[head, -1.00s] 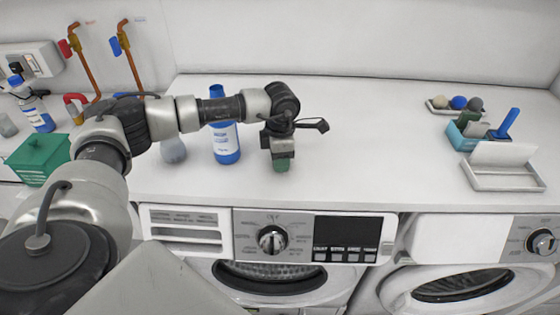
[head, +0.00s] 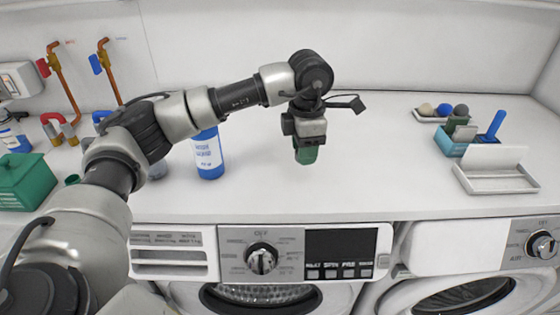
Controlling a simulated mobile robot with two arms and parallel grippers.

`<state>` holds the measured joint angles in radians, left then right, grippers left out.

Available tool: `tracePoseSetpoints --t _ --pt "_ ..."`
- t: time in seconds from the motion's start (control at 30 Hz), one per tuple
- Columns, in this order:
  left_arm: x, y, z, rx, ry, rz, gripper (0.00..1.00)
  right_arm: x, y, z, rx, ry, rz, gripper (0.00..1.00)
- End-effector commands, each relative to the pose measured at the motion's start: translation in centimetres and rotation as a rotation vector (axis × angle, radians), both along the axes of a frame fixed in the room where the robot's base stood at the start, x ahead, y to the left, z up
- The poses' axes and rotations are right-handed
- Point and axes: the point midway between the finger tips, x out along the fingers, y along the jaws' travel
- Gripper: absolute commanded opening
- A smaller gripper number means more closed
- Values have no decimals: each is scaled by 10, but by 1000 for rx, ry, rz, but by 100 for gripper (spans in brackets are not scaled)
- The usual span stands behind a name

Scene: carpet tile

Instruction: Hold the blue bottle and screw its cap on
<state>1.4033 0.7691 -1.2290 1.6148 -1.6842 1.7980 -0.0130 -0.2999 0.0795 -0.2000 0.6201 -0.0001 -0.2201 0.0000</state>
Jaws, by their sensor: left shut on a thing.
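The blue bottle (head: 208,158) with a white label stands upright on the white counter, behind my left forearm, which hides its top. My left gripper (head: 306,146) is right of the bottle and apart from it, pointing down above the counter. It is shut on a small dark green thing (head: 306,156), partly covered by the jaws; I cannot tell whether this is the cap. My right gripper is not in view.
A green box (head: 24,183) and another blue-labelled bottle (head: 14,137) stand at the left. A blue caddy (head: 453,146), a white tray (head: 497,180) and several balls in a dish (head: 430,117) are at the right. The middle counter is clear.

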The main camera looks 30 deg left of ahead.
Motion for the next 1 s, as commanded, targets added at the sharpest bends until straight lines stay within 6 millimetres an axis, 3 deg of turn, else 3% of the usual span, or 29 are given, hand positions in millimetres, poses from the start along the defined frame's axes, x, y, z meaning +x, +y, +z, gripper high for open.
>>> tracePoseSetpoints --t 0.2,0.63,1.0 --pt "3 -24 13 1 1 -1 18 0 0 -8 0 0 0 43" --pt "4 -27 17 1 1 1 18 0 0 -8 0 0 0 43" --pt "0 -28 12 3 1 -69 18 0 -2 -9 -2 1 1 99"
